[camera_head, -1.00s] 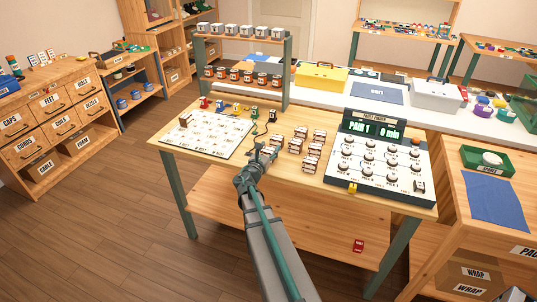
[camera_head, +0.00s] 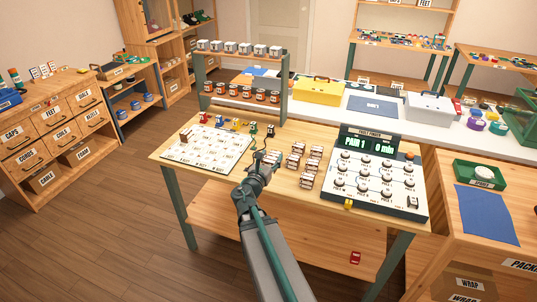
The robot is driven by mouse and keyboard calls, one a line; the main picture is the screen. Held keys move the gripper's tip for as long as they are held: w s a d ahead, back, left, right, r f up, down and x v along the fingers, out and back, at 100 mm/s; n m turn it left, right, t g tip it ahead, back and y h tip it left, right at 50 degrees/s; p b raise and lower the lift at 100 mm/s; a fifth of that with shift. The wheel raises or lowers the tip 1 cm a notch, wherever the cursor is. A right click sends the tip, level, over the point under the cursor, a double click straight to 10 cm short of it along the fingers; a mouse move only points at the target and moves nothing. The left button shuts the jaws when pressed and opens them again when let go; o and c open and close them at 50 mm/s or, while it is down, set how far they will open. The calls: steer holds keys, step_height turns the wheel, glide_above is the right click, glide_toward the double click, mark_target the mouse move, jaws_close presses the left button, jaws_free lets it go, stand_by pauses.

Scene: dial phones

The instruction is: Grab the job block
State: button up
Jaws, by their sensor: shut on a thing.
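On the table (camera_head: 225,178), several small brown-and-white labelled blocks (camera_head: 293,162) stand in a cluster, right of my gripper (camera_head: 267,158). My gripper reaches in low over the table's middle, left of that cluster. Its jaws are shut on a small block, mostly hidden by the fingers, so I cannot read its label. I cannot tell which block is the job block.
A white labelled board (camera_head: 208,150) lies left, with small coloured pieces behind it. A "PAIR 1 / 0 min" console (camera_head: 375,180) with several knobs stands right. A rack (camera_head: 240,100) of jars stands at the back. A red piece (camera_head: 355,257) lies on the lower shelf.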

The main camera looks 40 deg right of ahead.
mark_target(273, 162)
steer(key=shift+s+a+r+p, duration=0.4)
steer(key=shift+s+r+p, duration=0.3)
steer(key=shift+p, duration=0.35)
steer(key=p, duration=0.3)
steer(key=shift+s+a+r, duration=0.15)
steer(key=shift+s+a, duration=0.05)
steer(key=shift+s, duration=0.05)
steer(key=p, duration=0.2)
steer(key=s+a+p, duration=0.1)
steer(key=p, duration=0.2)
steer(key=shift+s+r, duration=0.3)
steer(key=shift+r, duration=0.05)
steer(key=shift+s+a+p, duration=0.25)
steer(key=shift+s+p, duration=0.2)
steer(key=shift+p, duration=0.8)
